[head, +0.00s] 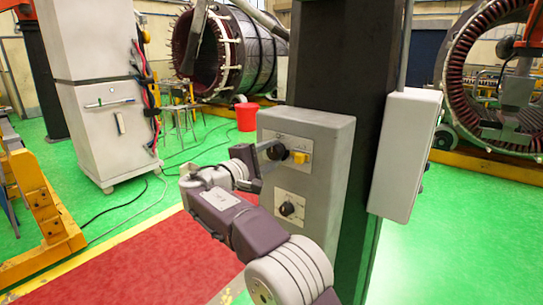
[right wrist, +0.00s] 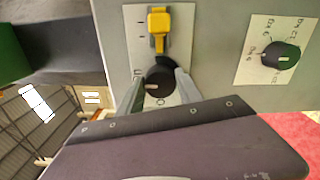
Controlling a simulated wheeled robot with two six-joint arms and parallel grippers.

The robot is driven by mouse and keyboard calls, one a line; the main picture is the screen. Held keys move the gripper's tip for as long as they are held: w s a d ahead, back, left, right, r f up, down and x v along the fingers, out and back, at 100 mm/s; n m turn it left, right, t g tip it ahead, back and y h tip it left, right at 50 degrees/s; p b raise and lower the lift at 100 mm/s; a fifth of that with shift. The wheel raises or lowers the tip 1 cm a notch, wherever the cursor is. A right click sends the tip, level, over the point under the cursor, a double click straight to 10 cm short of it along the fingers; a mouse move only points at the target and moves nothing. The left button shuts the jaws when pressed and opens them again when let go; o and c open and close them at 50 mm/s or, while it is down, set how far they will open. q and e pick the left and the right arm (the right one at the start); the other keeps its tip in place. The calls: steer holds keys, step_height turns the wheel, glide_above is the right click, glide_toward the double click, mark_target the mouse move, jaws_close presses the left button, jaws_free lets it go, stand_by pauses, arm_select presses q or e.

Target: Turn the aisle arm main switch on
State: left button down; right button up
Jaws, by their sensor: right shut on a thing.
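A grey switch box (head: 330,139) is fixed to a dark column. Its upper plate carries a black rotary knob (right wrist: 159,77) with a pale pointer mark and a yellow part (head: 301,157) beside it; the yellow part also shows in the right wrist view (right wrist: 158,27). The plate's lettering is too small to read surely. My right gripper (head: 272,153) is at this upper plate, its fingers (right wrist: 158,88) shut on either side of the black knob. A second black knob (head: 287,208) sits on the lower plate, also seen in the right wrist view (right wrist: 281,55), untouched. My left gripper is not identifiable in view.
A pale box (head: 405,155) juts out on the column's right side. A tall grey cabinet (head: 105,130) with cables stands at left, beside a yellow frame (head: 45,205). A red bucket (head: 247,116) and large stators (head: 228,55) are behind. Green floor (head: 470,240) is open at right.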

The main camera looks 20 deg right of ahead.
steer(key=o, duration=1.4)
steer(key=shift+c, duration=0.2)
steer(key=v, duration=0.9)
steer(key=shift+s, duration=0.1)
